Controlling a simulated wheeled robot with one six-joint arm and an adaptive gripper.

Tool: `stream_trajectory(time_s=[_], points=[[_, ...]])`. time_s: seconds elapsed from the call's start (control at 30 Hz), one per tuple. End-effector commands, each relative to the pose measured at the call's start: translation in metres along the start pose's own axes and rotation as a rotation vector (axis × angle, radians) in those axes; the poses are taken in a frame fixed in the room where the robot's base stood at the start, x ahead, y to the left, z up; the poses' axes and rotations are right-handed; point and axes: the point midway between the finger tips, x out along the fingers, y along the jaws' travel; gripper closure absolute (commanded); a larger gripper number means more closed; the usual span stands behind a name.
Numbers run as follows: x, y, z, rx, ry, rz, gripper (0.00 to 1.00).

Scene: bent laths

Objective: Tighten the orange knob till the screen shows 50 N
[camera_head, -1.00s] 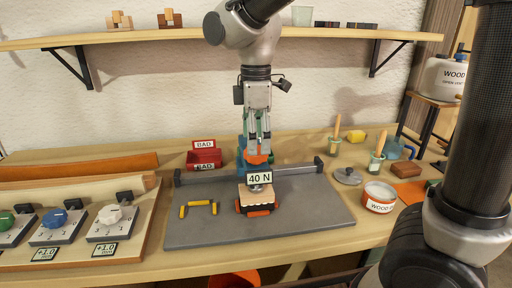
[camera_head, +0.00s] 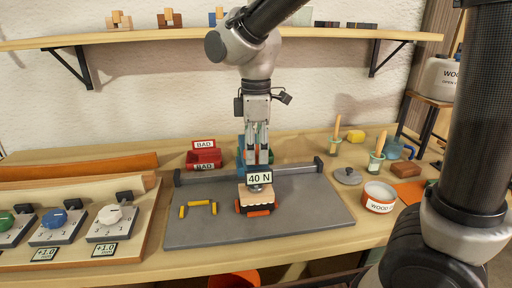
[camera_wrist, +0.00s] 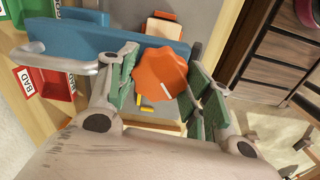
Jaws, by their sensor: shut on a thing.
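The orange knob (camera_wrist: 160,73) is lobed and sits between the green finger pads of my gripper (camera_wrist: 165,80) in the wrist view. My gripper is shut on it. In the head view my gripper (camera_head: 257,158) points straight down behind the screen, and the knob is hidden there. The screen (camera_head: 259,178) is a white plate reading 40 N. The blue clamp body (camera_wrist: 105,38) lies beside the knob in the wrist view. Below the screen, a pale wooden piece with orange and dark parts (camera_head: 257,197) sits on the grey plate (camera_head: 300,222).
Yellow pieces (camera_head: 199,206) lie on the plate, left of the wooden piece. A red BAD bin (camera_head: 204,158) stands behind it. Dial boxes (camera_head: 112,222) are at left; an orange-rimmed tin (camera_head: 379,198) and brushes are at right. A shelf (camera_head: 190,36) spans above.

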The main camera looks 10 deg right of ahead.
Motion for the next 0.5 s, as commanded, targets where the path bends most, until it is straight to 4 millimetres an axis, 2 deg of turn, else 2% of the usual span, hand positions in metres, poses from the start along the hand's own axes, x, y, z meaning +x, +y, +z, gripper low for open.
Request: stream_trajectory(time_s=[0.2, 0.47, 0.5], points=[[-0.0003, 0.0002, -0.0001, 0.148, 0.000, 0.001, 0.74], [-0.0005, 0.0003, -0.0001, 0.152, 0.001, 0.001, 0.74], [-0.0005, 0.0003, -0.0001, 0.152, 0.001, 0.001, 0.43]])
